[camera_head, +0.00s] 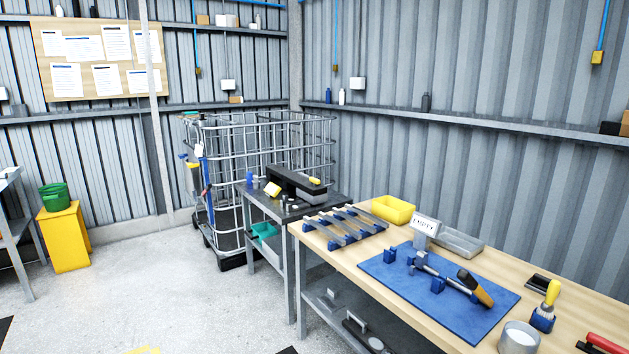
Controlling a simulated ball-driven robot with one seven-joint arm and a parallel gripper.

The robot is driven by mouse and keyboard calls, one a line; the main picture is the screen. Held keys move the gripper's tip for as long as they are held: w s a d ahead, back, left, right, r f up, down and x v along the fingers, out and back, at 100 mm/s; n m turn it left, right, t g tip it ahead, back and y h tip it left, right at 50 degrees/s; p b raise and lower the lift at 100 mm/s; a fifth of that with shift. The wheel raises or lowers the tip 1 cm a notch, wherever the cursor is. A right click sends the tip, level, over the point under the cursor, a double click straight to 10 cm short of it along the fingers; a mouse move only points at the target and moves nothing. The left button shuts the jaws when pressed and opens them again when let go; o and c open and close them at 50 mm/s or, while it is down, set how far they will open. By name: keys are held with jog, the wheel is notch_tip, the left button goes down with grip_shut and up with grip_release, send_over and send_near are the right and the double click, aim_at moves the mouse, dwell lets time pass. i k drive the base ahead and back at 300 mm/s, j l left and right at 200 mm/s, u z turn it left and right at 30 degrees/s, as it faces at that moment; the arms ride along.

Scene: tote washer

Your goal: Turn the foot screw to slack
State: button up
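I cannot make out a foot screw in the head view; at this distance the small parts are too small to tell. A dark machine (296,184) stands on a dark-topped table (258,199), with small cylinders and a yellow piece beside it. A wire cage cart (226,160) stands behind that table, its feet partly hidden. On the wooden bench, a blue mat (388,275) holds a tool with a dark shaft and an orange-brown end (477,289), resting in blue holders. My gripper is not in view.
A green bucket (54,196) sits on a yellow cabinet (66,237). The floor at left centre is clear.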

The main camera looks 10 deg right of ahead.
aim_at(316, 182)
jog(key=i+j, duration=0.15)
jog(key=i, duration=0.9)
jog(key=j+u, duration=0.05)
